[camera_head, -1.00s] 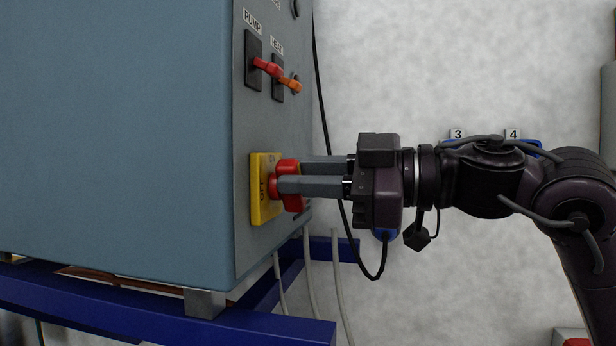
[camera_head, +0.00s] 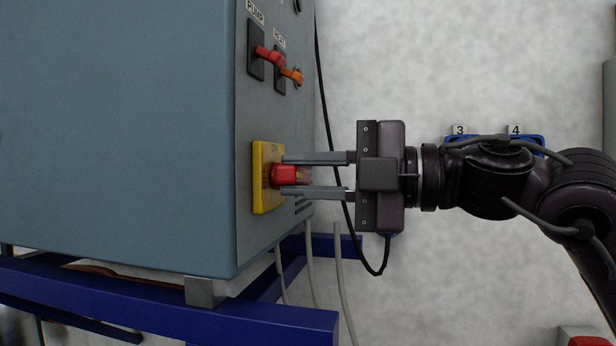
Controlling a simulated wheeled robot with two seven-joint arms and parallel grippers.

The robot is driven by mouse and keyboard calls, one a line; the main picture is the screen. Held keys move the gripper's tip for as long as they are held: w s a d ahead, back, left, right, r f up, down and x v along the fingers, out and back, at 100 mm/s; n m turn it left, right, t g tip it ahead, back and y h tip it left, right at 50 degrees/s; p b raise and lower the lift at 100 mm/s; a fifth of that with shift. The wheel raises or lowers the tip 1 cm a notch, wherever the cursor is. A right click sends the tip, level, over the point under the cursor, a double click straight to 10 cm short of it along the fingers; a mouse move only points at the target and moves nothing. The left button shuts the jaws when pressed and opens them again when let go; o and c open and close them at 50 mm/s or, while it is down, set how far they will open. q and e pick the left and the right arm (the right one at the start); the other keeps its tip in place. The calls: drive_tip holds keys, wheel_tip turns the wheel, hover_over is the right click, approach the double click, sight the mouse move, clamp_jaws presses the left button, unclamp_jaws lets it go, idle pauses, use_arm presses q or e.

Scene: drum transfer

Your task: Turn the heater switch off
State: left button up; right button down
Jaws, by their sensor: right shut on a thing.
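The heater switch, an orange lever (camera_head: 292,75) on a black plate under a partly legible HEAT label, is on the cabinet's narrow side face. It sticks out to the right, angled slightly down. Below it a red rotary knob (camera_head: 286,175) sits on a yellow plate (camera_head: 267,198). My right gripper (camera_head: 285,174) comes in from the right and is shut on this red knob, one finger above and one below it. It is well below the heater lever and apart from it. The plate's lettering is hard to read now. My left gripper is out of view.
A red lever (camera_head: 268,55) labelled PUMP is just left of the heater lever. The large blue-grey cabinet (camera_head: 120,130) stands on a blue frame (camera_head: 240,325). A black cable and pale hoses hang beside it. The wall area above my right arm is clear.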

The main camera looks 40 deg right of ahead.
drive_tip(key=shift+f+n, duration=0.1)
drive_tip(key=shift+n, duration=0.5)
drive_tip(key=c, duration=1.3)
unclamp_jaws()
drive_tip(key=b+v, duration=0.5)
drive_tip(key=v, duration=0.2)
drive_tip(key=shift+s+d, duration=0.2)
drive_tip(key=shift+s, duration=0.15)
